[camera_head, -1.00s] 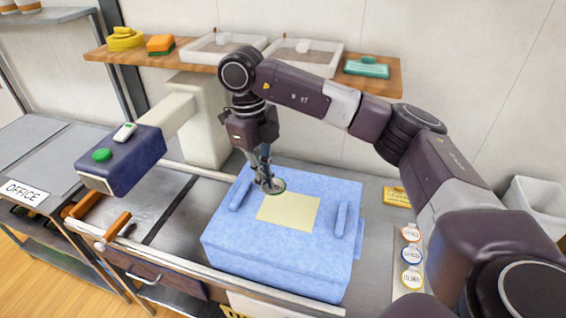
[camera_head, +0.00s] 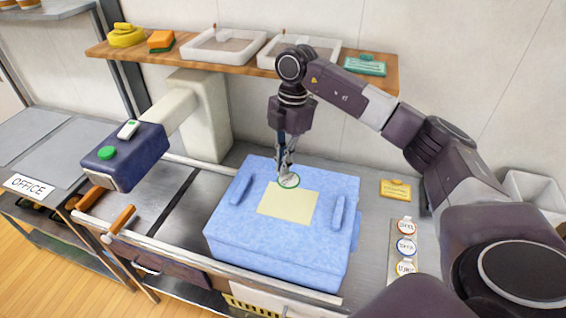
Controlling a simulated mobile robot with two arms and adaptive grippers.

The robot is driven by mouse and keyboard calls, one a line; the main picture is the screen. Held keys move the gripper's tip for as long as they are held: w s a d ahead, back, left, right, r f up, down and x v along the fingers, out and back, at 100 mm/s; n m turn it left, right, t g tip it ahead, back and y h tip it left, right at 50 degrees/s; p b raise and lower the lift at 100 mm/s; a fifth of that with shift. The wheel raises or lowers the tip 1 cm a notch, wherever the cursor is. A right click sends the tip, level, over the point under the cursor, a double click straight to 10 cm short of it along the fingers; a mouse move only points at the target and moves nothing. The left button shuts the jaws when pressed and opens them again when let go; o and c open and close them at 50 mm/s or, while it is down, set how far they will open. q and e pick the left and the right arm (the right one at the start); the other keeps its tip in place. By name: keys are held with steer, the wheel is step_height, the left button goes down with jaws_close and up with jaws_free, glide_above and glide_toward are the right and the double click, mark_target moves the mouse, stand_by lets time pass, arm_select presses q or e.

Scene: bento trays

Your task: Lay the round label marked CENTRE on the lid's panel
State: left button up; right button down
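A blue box with a lid (camera_head: 235,220) stands on the metal counter, with a pale yellow panel (camera_head: 287,204) on the lid's top. My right gripper (camera_head: 287,174) is at the panel's far edge with a round green-rimmed label (camera_head: 289,181) at its fingertips. It appears shut on the label; the print on it is too small to read. The label is over or just above the panel's far edge, and I cannot tell whether it touches. My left gripper is not in view.
Several round labels (camera_head: 406,246) with coloured rims lie on a strip right of the box. A yellow card (camera_head: 396,189) lies behind them. A dark blue machine head (camera_head: 125,155) stands at left. A shelf (camera_head: 384,80) with trays runs behind my arm.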

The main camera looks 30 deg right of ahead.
steer(key=shift+f+b, duration=2.1)
steer(key=shift+f, duration=0.65)
steer(key=shift+f+b, duration=0.5)
steer(key=shift+f, duration=0.6)
steer(key=shift+f, duration=0.3)
steer(key=c, duration=2.7)
jaws_free()
steer(key=o, duration=0.6)
steer(key=shift+o, duration=0.4)
steer(key=o, duration=0.4)
